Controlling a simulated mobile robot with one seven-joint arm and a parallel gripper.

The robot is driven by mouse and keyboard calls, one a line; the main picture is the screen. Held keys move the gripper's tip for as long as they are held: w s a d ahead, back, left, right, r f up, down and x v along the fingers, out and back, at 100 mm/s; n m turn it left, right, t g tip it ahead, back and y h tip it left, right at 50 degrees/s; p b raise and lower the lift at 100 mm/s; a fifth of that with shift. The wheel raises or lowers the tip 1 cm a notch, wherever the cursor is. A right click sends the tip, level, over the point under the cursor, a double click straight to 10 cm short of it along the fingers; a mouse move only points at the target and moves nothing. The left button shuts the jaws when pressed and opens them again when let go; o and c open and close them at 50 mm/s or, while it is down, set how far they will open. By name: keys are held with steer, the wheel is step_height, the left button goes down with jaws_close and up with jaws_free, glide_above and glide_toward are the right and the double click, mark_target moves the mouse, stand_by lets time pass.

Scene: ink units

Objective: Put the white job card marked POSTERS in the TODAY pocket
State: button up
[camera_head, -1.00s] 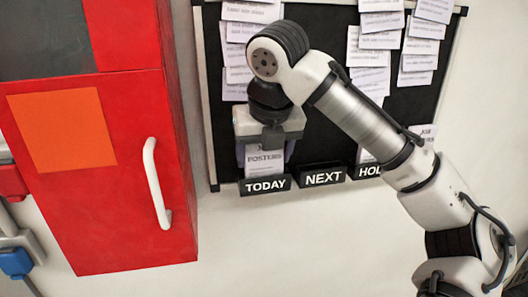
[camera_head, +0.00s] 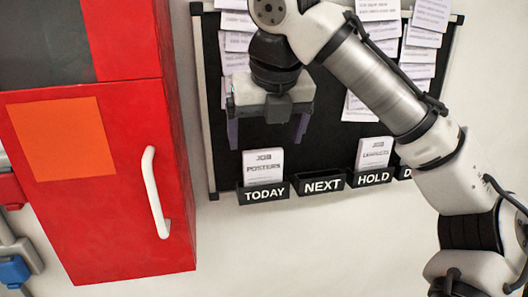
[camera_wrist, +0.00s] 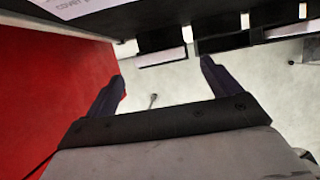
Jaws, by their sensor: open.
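The white job card marked POSTERS (camera_head: 263,170) stands upright in the TODAY pocket (camera_head: 263,193), its upper part showing above the pocket's black front. Its lower edge is hidden by that front. My gripper (camera_head: 267,146) is open and empty, above the card and apart from it in the head view. In the wrist view my two dark fingers (camera_wrist: 163,75) are spread wide with nothing between them.
The NEXT pocket (camera_head: 318,186) shows no card. The HOLD pocket (camera_head: 372,177) holds another white card (camera_head: 373,154). Several cards hang on the black board (camera_head: 325,125) above. A red cabinet (camera_head: 120,200) with a white handle (camera_head: 154,192) stands at the left.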

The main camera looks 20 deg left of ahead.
steer(key=v, duration=0.4)
steer(key=shift+r, duration=0.25)
